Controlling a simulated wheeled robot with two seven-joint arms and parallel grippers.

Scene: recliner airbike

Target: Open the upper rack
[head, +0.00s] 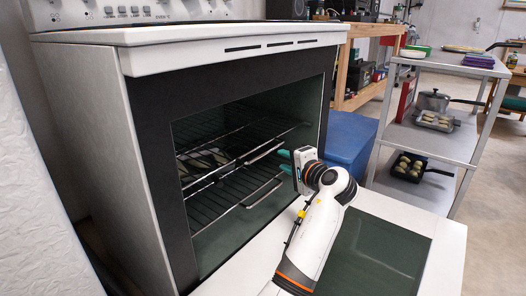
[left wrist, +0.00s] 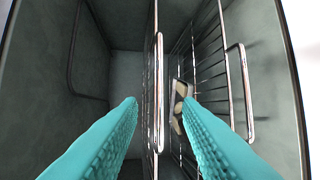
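The upper rack (head: 262,153) is a wire shelf with a front handle bar inside the open oven. In the left wrist view its handle (left wrist: 160,90) stands edge-on, between my two teal fingers. My left gripper (head: 284,161) is at the oven opening, by the right end of that handle. In the left wrist view the left gripper (left wrist: 160,104) is open, with a clear gap on both sides of the handle. I see no contact. The right gripper is not in view.
The lower rack (head: 262,193) sits just below, its handle (left wrist: 243,90) right of the fingers. Food on a tray (head: 203,158) lies between the rack levels. The lowered oven door (head: 385,250) is under my left arm. A blue box (head: 350,140) and metal cart (head: 430,140) stand right.

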